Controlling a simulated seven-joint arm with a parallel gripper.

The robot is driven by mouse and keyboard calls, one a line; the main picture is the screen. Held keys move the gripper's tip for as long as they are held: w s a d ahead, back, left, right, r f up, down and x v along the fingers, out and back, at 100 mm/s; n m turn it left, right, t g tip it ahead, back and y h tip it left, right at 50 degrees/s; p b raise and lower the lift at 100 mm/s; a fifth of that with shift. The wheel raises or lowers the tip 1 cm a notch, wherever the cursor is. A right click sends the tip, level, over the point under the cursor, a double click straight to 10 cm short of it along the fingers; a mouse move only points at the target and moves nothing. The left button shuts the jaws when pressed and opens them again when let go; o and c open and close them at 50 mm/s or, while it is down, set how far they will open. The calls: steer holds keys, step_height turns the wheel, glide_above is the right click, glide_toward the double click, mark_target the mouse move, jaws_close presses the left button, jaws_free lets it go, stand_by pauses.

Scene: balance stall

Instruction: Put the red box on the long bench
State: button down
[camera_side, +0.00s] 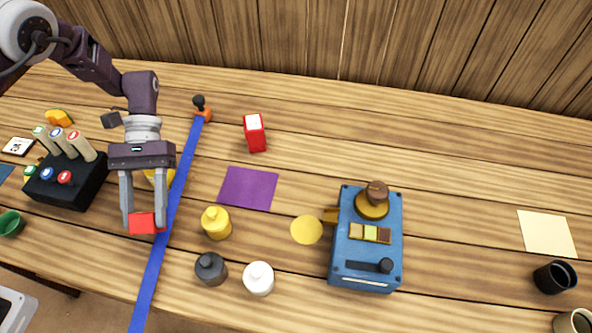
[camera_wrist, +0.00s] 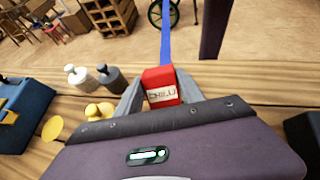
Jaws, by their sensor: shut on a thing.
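My gripper (camera_side: 144,218) is shut on a small red box (camera_side: 143,224), at the left part of the long wooden bench (camera_side: 440,150). The box is between the two fingertips, beside the blue strip (camera_side: 155,262). In the wrist view the red box (camera_wrist: 160,86) shows a pale label with dark letters. I cannot tell whether its underside touches the bench or is a little above it. A second red box with a white top (camera_side: 255,133) stands upright on the bench, farther back and apart from my gripper.
A black block (camera_side: 70,190) with pegs and buttons stands left of my gripper. Yellow (camera_side: 216,224), dark grey (camera_side: 210,268) and white (camera_side: 259,279) knobbed weights stand to its right. A blue device (camera_side: 367,240) and purple square (camera_side: 247,188) lie beyond. The back right is clear.

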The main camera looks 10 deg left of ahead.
mark_target(134, 225)
steer(key=s+n+h, duration=0.1)
steer(key=n+h, duration=0.1)
steer(key=s+r+n+t+h, duration=0.1)
steer(key=n+h, duration=0.1)
steer(key=h, duration=0.1)
steer(key=s+n+t+h, duration=0.1)
steer(key=n+h, duration=0.2)
steer(key=shift+a+r, duration=0.25)
steer(key=r+n+t+h, duration=0.1)
steer(key=n+t+h, duration=0.3)
steer(key=s+r+n+t+h, duration=0.1)
steer(key=n+t+h, duration=0.1)
steer(key=shift+a+r+t, duration=0.15)
steer(key=shift+r+t, duration=0.15)
steer(key=shift+t, duration=0.1)
steer(key=n+t, duration=0.1)
steer(key=r+n+t+h, duration=0.1)
steer(key=shift+a+t, duration=0.1)
steer(key=shift+t, duration=0.2)
step_height(134, 225, down, 10)
steer(key=shift+f, duration=0.1)
steer(key=c, duration=0.7)
jaws_free()
